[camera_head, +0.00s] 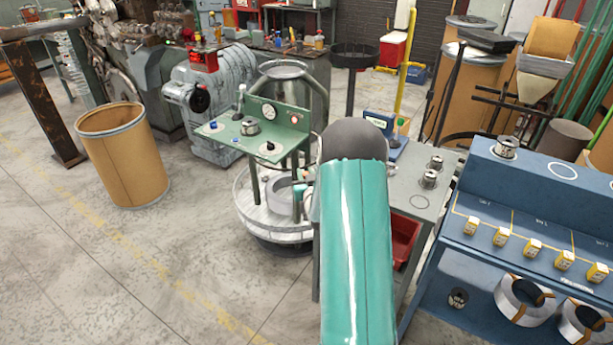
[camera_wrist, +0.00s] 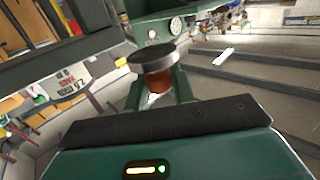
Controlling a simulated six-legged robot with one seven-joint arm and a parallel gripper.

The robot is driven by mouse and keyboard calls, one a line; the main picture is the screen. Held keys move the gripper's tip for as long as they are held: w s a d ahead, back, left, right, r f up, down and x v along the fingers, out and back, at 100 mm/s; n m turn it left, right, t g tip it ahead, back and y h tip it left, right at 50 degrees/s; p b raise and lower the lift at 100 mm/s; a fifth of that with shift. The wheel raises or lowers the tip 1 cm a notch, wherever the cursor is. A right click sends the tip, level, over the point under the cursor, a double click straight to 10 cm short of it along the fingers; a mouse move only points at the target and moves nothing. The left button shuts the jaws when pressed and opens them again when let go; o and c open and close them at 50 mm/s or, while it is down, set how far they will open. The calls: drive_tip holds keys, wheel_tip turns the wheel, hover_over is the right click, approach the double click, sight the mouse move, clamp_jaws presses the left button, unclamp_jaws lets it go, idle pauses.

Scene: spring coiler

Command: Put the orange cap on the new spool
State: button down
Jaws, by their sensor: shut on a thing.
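In the wrist view my gripper (camera_wrist: 158,92) is shut on the orange cap (camera_wrist: 159,81). The cap shows as an orange body between the two green fingers, with a dark grey disc at its far end. In the head view my teal arm reaches toward the green coiler stand and hides most of my gripper. A pale grey spool-like drum (camera_head: 279,197) sits low on the round base under the green panel, just left of my arm's end. I cannot tell whether it is the new spool, or whether the cap touches anything.
The green panel (camera_head: 262,113) with a dial stands above the round base (camera_head: 250,222). A grey table (camera_head: 405,200) holds small metal coils, right of my arm. A blue bench (camera_head: 520,200) with wire coils (camera_head: 525,300) below stands further right. A brown drum (camera_head: 124,160) stands left; floor is clear in front.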

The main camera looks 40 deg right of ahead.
drive_tip(key=shift+w+f, duration=0.25)
drive_tip(key=shift+s+r, duration=0.15)
drive_tip(key=shift+s, duration=0.15)
drive_tip(key=w+a+f+n+y, duration=0.1)
drive_tip(key=a+f, duration=0.2)
drive_tip(key=a, duration=0.5)
drive_tip(key=w+a+f+n+t+y, duration=0.1)
drive_tip(key=a+f+y, duration=0.1)
drive_tip(key=a, duration=0.5)
drive_tip(key=a+f+n+y, duration=0.1)
drive_tip(key=a+f, duration=0.2)
drive_tip(key=a, duration=0.5)
drive_tip(key=s+a+f+n+y, duration=0.1)
drive_tip(key=s+a+f+y, duration=0.1)
drive_tip(key=a, duration=0.6)
drive_tip(key=s+a+f+n+y, duration=0.1)
drive_tip(key=s+a+f, duration=0.1)
drive_tip(key=a, duration=0.6)
drive_tip(key=shift+s+a+t+y, duration=0.2)
drive_tip(key=shift+s+t+y, duration=0.2)
drive_tip(key=shift+s, duration=0.2)
drive_tip(key=shift+s, duration=0.1)
